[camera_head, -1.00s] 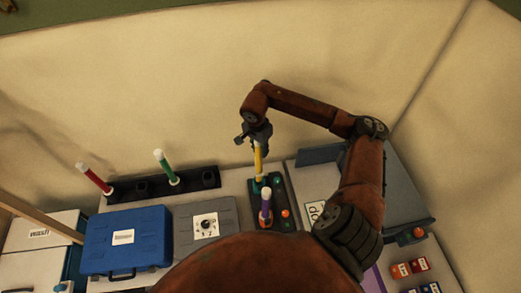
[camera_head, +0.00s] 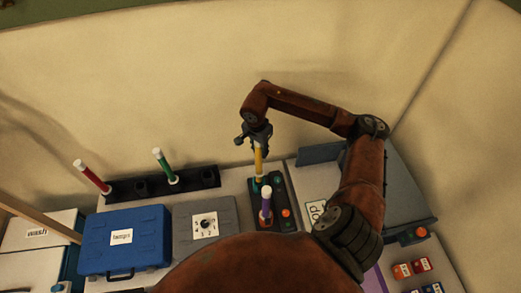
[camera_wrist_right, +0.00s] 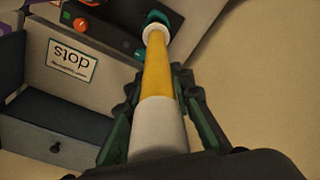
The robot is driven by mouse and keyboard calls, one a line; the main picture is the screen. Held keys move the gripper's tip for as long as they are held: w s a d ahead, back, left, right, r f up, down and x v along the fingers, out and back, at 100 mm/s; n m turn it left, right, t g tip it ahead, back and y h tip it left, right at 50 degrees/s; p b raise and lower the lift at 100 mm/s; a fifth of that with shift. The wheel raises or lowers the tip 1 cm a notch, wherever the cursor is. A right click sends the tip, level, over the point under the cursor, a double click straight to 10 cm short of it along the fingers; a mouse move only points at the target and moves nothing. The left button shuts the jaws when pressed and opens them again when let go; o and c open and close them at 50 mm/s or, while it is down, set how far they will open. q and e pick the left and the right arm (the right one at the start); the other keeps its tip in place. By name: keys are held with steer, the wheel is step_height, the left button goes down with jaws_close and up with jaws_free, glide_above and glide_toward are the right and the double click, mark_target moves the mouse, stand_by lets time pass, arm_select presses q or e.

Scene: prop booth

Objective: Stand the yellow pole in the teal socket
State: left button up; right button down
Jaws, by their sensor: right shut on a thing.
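The yellow pole (camera_head: 258,162) has white ends and stands nearly upright under my right gripper (camera_head: 258,146). My right gripper is shut on its upper part. The right wrist view shows the yellow pole (camera_wrist_right: 158,75) running between the fingers (camera_wrist_right: 160,90), its far white end at the teal socket (camera_wrist_right: 158,17). The teal ring shows behind and beside that end. I cannot tell how deep the end sits. In the head view the socket (camera_head: 257,187) is at the back of a dark block, mostly hidden by the pole. My left gripper is not in view.
Red (camera_head: 91,176) and green (camera_head: 165,164) poles stand in a black rack (camera_head: 135,187). Blue (camera_head: 125,240) and grey (camera_head: 205,222) cases lie in front.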

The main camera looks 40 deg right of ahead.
mark_target(258, 145)
steer(key=shift+f+b, duration=2.9)
steer(key=shift+f, duration=0.6)
steer(key=c, duration=1.6)
jaws_free()
steer(key=r, duration=0.4)
steer(key=a+r, duration=0.1)
steer(key=r, duration=0.7)
steer(key=shift+s+a, duration=0.2)
steer(key=shift+s, duration=0.05)
steer(key=shift+f, duration=0.15)
